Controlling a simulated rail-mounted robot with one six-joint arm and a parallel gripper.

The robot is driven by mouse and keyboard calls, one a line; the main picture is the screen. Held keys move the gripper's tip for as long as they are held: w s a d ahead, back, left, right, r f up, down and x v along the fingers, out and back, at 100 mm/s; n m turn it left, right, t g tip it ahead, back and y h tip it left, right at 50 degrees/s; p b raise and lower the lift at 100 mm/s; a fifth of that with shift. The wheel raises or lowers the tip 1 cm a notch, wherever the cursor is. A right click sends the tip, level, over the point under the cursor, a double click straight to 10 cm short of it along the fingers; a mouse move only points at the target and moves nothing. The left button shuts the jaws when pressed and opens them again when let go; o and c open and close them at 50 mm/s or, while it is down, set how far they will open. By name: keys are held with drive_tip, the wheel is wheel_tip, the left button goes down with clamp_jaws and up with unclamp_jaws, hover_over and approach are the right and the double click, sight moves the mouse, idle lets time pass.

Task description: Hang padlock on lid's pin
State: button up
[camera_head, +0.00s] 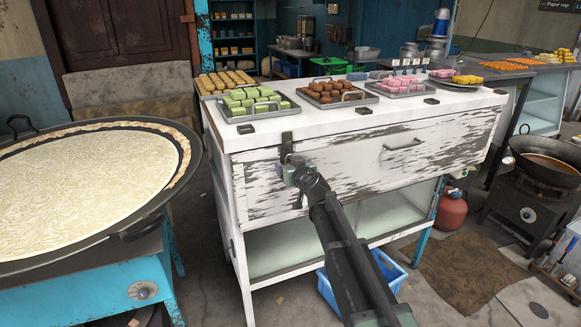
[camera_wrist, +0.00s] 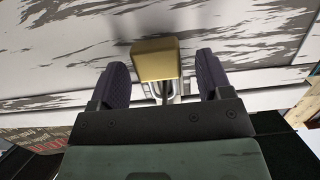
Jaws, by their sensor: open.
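A brass padlock (camera_wrist: 155,60) shows in the wrist view against the white, worn front of the cabinet. It lies between the two dark pads of my gripper (camera_wrist: 160,72), with a gap on each side. My gripper is open and does not grip it. The padlock's metal shackle (camera_wrist: 164,92) is partly hidden, and I cannot tell whether it is around the pin. In the head view, my gripper (camera_head: 296,174) is at the cabinet front, just below the dark hasp (camera_head: 287,146) hanging from the lid (camera_head: 330,128). The pin cannot be made out.
The white cabinet (camera_head: 350,170) carries trays of green (camera_head: 250,98), brown (camera_head: 334,92) and pink sweets (camera_head: 402,85) on top. A large round pan (camera_head: 85,175) stands at the left. A blue crate (camera_head: 390,272) sits on the floor under the cabinet's right part.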

drive_tip(key=p+v, duration=0.2)
drive_tip(key=v, duration=0.9)
drive_tip(key=s+f+g, duration=0.8)
drive_tip(key=s, duration=0.2)
drive_tip(key=s+d+m+g+h+p, duration=0.5)
drive_tip(key=s+d+g+h+p, duration=0.1)
drive_tip(key=s+d, duration=1.1)
drive_tip(key=shift+s+d+f+m+h, duration=0.15)
drive_tip(key=shift+d+m+h, duration=0.15)
drive_tip(key=shift+d+h, duration=0.6)
drive_tip(key=shift+d, duration=0.15)
